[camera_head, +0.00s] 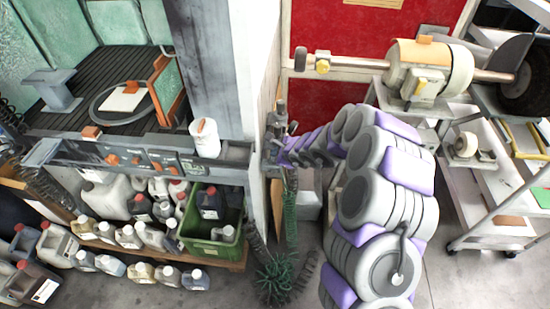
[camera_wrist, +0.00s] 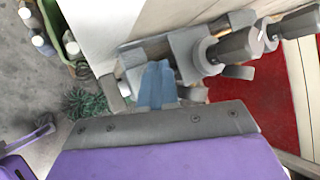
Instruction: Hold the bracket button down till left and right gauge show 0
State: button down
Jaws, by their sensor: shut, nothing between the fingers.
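A grey metal bracket (camera_head: 275,122) with round fittings is mounted at the wall's edge, left of the red panel. In the wrist view the bracket (camera_wrist: 185,48) fills the upper middle, with a round cylinder fitting (camera_wrist: 205,55) on its right. My gripper (camera_wrist: 157,72) is shut and empty, its blue-grey fingertips close in front of the lower part of the bracket. I cannot tell whether they touch it. My gripper (camera_head: 279,158) also shows in the head view, just below the bracket. I cannot make out the button or either gauge face; the fingers may cover the button.
A buffing machine (camera_head: 430,72) stands on a stand to the right, beside a metal cart (camera_head: 490,180). Several jugs and a green crate (camera_head: 205,243) sit under the workbench on the left. Green coiled hoses (camera_head: 275,278) hang and lie below the bracket.

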jog(key=shift+f+b, duration=0.4)
jog(key=shift+b, duration=0.1)
dwell(0.4)
jog(key=shift+r, duration=0.1)
dwell(3.6)
jog(key=shift+r+p, duration=0.65)
jog(key=shift+r, duration=0.25)
notch_tip(320, 180, up, 5)
jog(key=p, duration=0.4)
jog(key=shift+f, duration=0.1)
dwell(0.3)
